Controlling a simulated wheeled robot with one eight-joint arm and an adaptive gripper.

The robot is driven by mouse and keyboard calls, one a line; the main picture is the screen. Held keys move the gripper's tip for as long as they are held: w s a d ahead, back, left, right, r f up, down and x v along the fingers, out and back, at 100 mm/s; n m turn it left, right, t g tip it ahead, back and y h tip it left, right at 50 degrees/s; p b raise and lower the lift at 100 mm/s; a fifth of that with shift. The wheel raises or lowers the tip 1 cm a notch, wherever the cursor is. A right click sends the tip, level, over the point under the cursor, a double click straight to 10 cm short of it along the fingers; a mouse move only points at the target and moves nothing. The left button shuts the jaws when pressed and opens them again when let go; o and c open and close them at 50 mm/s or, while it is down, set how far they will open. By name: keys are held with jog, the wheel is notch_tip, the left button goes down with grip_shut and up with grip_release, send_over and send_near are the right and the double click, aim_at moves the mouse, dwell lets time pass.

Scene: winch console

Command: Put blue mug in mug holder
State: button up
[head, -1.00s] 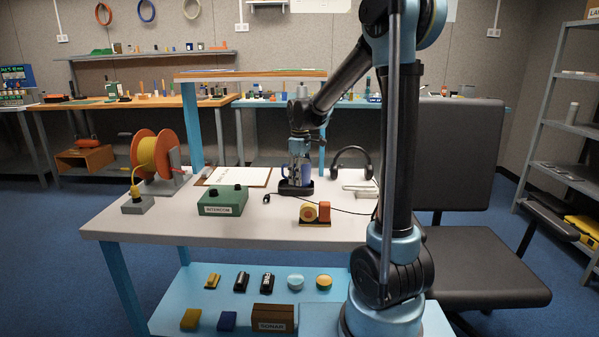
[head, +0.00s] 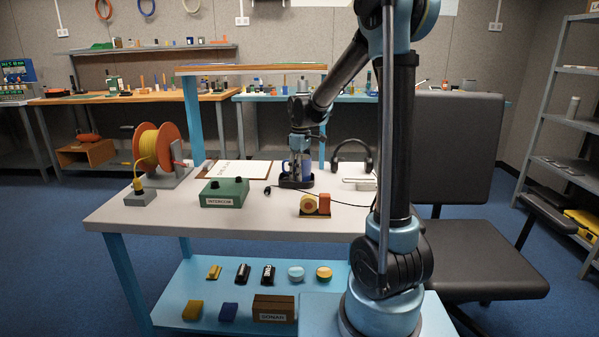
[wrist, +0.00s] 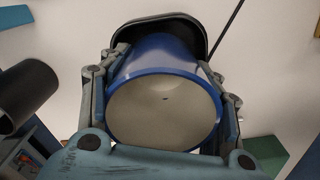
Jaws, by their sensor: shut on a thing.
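The blue mug (wrist: 165,55) has a pale inside and its open mouth faces the wrist camera. My gripper (wrist: 165,100) is shut on it, with one finger on each side of the wall. In the head view my gripper (head: 299,158) points down and the mug (head: 306,168) shows partly behind the fingers. The mug holder, a black tray-like piece (head: 296,182), is directly below the mug on the table. Its dark rounded rim (wrist: 180,22) shows behind the mug in the wrist view. I cannot tell whether the mug's base touches the holder.
A headphone set (head: 353,155) stands close right of the holder. A green intercom box (head: 224,192) and a clipboard (head: 236,169) lie to the left. A tape dispenser (head: 314,205) is in front. A black cable runs across the table past the holder.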

jog(key=shift+s+f, duration=0.3)
jog(key=shift+s, duration=0.15)
jog(key=shift+c, duration=1)
jog(key=shift+o, duration=0.2)
jog(key=shift+d+f, duration=0.1)
jog(key=shift+f, duration=0.15)
jog(key=shift+c, duration=1.1)
jog(key=shift+o, duration=0.6)
jog(key=shift+w+f, duration=0.35)
jog(key=shift+f, duration=0.1)
jog(key=o, duration=1.8)
jog(key=shift+w+f, duration=0.1)
jog(key=shift+w, duration=0.05)
jog(key=shift+o, duration=1.3)
jog(key=shift+w+f, duration=0.35)
jog(key=shift+w, duration=0.1)
jog(key=shift+s+r, duration=0.45)
jog(key=shift+r, duration=0.05)
